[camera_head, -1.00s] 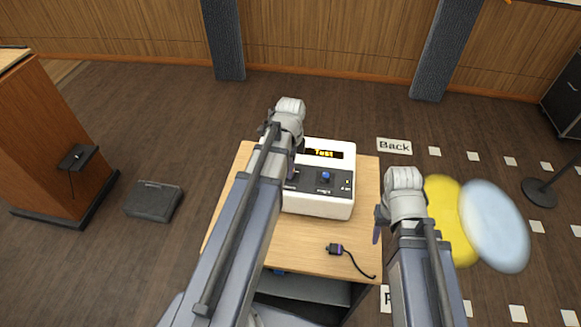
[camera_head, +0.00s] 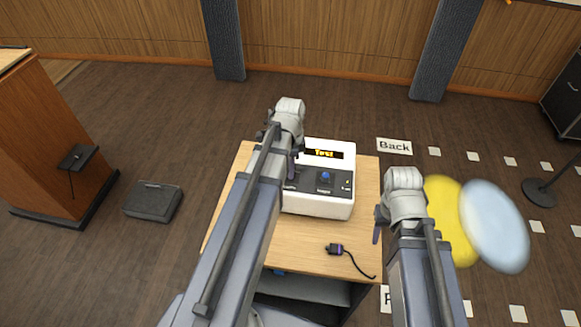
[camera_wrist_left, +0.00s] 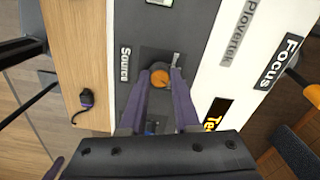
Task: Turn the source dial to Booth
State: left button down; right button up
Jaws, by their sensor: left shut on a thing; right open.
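The orange source dial (camera_wrist_left: 159,78) sits on the dark panel beside the label "Source" in the left wrist view. My left gripper (camera_wrist_left: 163,72) is shut on this dial, with a purple finger on each side. In the head view my left gripper (camera_head: 292,172) is at the left part of the white console (camera_head: 318,206), and its arm hides the dial there. The console's display (camera_head: 323,153) reads "Test" in orange letters. My right gripper (camera_head: 379,222) is open and empty, to the right of the console.
A blue knob (camera_head: 326,176) stands on the panel right of my left gripper. A dark plug with a cable (camera_head: 336,249) lies on the wooden table (camera_head: 300,258) in front of the console.

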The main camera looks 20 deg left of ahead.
pick_arm(q)
jog(key=n, duration=1.1)
jog(key=shift+n, duration=1.8)
jog(key=c, duration=0.6)
grip_release()
jog(key=shift+c, duration=0.2)
jog(key=shift+r, duration=0.1)
